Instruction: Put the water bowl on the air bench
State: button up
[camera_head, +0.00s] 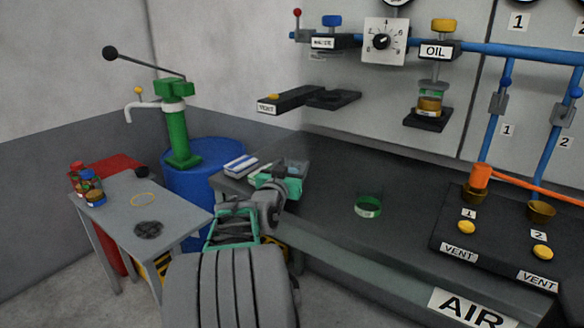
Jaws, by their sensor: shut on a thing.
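My gripper (281,180), with teal parts, is at the left end of the dark air bench (320,200). It is shut on a greyish, partly see-through thing (297,168), largely hidden by the gripper. I cannot tell whether this is the water bowl, or whether it touches the bench. A clear, round, bowl-like thing with a green band (368,206) is on the bench to the right, apart from my gripper. Under the water unit (322,42) on the wall, a dark shelf (335,99) carries no bowl.
An oil bowl (429,105) is on the right wall shelf. A black vent panel (500,245) with brass cups fills the bench's right side. A blue-and-white pack (241,165) lies at its left end. A grey side table (185,212) and blue drum (200,175) stand left.

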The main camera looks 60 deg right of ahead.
jog(key=o, duration=1.6)
jog(key=shift+r+p, duration=0.3)
jog(key=shift+p, duration=0.1)
jog(key=a, duration=0.3)
jog(key=s+a, duration=0.1)
jog(key=a, duration=0.7)
jog(key=shift+s+f, duration=0.1)
jog(key=shift+s, duration=0.15)
jog(key=shift+s+a, duration=0.2)
jog(key=shift+a, duration=0.25)
